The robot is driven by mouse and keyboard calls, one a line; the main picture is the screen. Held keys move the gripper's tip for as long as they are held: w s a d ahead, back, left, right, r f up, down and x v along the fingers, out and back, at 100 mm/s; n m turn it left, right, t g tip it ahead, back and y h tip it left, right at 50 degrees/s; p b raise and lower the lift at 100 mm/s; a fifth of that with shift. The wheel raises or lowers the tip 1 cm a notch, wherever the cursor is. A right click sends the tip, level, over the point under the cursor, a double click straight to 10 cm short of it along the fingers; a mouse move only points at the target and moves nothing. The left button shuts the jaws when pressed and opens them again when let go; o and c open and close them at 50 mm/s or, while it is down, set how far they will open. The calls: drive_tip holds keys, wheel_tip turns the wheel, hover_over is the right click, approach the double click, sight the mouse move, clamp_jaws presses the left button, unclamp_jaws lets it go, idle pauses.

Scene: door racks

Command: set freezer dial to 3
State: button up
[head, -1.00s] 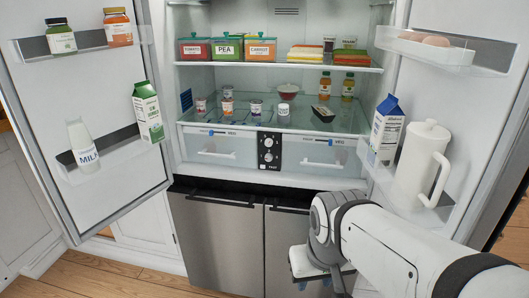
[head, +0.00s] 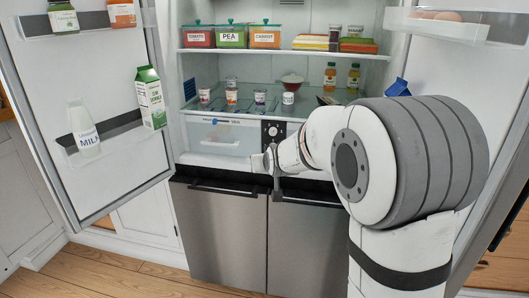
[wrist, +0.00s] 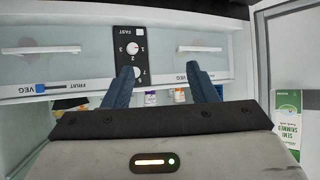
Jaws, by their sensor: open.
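The black control panel (head: 272,132) sits between the two drawers inside the fridge; my gripper and arm hide its lower part in the head view. In the wrist view, where the scene appears upside down, the panel (wrist: 125,62) shows two white round dials, with numbers around them and a "FAST" label at one end. One dial (wrist: 134,47) is clear; the other (wrist: 138,73) is close beside my left fingertip. I cannot tell which dial is the freezer's or read its setting. My gripper (wrist: 160,68) is open and empty, its blue fingers spread before the panel.
The left drawer (head: 215,138) has a blue slider. A glass shelf (head: 240,108) with small jars is above it. The open left door (head: 100,180) holds milk; my arm covers much of the right door. Steel lower doors (head: 225,235) stand below.

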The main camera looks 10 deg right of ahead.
drive_tip(key=shift+w+d+f+m+t+h+b, duration=0.45)
drive_tip(key=shift+w+d+f+t+h, duration=0.95)
drive_tip(key=shift+w, duration=2.8)
drive_tip(key=shift+w+d+f+m+t+h+b, duration=0.55)
drive_tip(key=shift+w+f, duration=1.5)
drive_tip(key=shift+w, duration=2.15)
drive_tip(key=shift+w+d+f+m+t+h+b, duration=0.25)
drive_tip(key=shift+w+d+f+t+h, duration=0.95)
drive_tip(key=shift+w, duration=3)
drive_tip(key=shift+a+f+g, duration=0.25)
drive_tip(key=shift+a+f, duration=0.3)
drive_tip(key=shift+a, duration=0.05)
